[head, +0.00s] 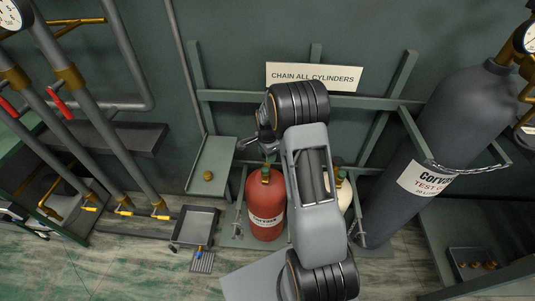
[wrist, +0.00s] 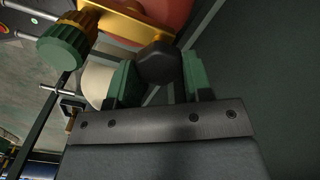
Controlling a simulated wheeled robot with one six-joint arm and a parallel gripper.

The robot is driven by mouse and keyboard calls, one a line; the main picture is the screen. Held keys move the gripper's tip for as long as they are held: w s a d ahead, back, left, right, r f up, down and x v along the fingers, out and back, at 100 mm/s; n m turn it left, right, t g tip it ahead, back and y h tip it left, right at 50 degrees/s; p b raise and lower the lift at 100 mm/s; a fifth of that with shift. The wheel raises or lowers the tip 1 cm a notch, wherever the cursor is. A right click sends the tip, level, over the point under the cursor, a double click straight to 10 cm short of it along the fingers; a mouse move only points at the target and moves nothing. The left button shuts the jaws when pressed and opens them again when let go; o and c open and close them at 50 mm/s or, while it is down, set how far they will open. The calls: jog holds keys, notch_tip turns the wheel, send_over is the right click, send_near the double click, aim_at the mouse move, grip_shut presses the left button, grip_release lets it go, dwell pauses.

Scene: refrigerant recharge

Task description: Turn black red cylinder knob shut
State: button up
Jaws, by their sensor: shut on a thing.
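In the wrist view the red cylinder (wrist: 170,14) shows at the top, behind a brass fitting (wrist: 125,27). A black knob (wrist: 158,66) sits at the end of this fitting. My gripper (wrist: 160,75) has a green finger on each side of the knob and is shut on it. In the head view my arm hides the knob and most of the gripper.
A green knob (wrist: 64,46) is left of my gripper on the brass fitting. A pale cylinder (head: 345,193) stands partly behind my arm. A large grey cylinder (head: 432,140) leans at right with a chain. A shelf (head: 211,165) is left of my gripper; a tray (head: 195,225) lies below.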

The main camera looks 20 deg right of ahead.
jog(key=shift+m, duration=0.3)
jog(key=o, duration=0.9)
notch_tip(320, 180, up, 14)
jog(key=p, duration=0.2)
jog(key=shift+f+p, duration=0.1)
jog(key=shift+p, duration=0.2)
dwell(0.4)
